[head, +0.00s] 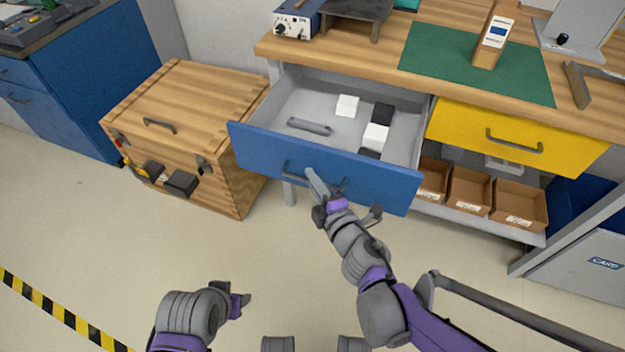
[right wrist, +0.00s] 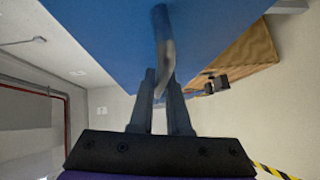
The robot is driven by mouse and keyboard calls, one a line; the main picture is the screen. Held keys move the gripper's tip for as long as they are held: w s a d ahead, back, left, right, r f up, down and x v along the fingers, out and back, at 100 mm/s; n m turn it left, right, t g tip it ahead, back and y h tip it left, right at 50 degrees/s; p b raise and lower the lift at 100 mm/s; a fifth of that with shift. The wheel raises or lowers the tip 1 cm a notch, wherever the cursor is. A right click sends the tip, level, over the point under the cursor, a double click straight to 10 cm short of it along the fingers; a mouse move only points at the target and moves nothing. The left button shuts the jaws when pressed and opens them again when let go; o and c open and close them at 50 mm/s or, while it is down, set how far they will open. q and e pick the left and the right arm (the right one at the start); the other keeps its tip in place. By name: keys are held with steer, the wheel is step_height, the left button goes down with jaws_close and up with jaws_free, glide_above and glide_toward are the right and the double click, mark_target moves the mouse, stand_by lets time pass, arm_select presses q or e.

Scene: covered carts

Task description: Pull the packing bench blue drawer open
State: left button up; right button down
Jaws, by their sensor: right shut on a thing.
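The blue drawer (head: 270,155) of the packing bench is pulled out, and its inside shows from above. It holds white blocks (head: 376,137), dark blocks (head: 383,113) and a grey bar-shaped piece (head: 309,126). My right gripper (head: 313,178) is at the drawer's front, shut on the grey drawer handle (head: 291,168). In the right wrist view the fingers (right wrist: 160,105) stand on both sides of the handle (right wrist: 163,40), against the blue front. My left gripper (head: 243,302) is low in the head view, away from the drawer; its fingers are too small to judge.
A yellow drawer (head: 470,135) is closed to the right, above open brown bins (head: 470,188). A wooden chest (head: 190,110) stands close to the left of the blue drawer. A green mat (head: 440,55) lies on the bench top. The floor in front is clear.

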steer(key=c, duration=0.9)
jaws_free()
steer(key=p+v, duration=0.2)
steer(key=v, duration=0.9)
steer(key=shift+w, duration=0.1)
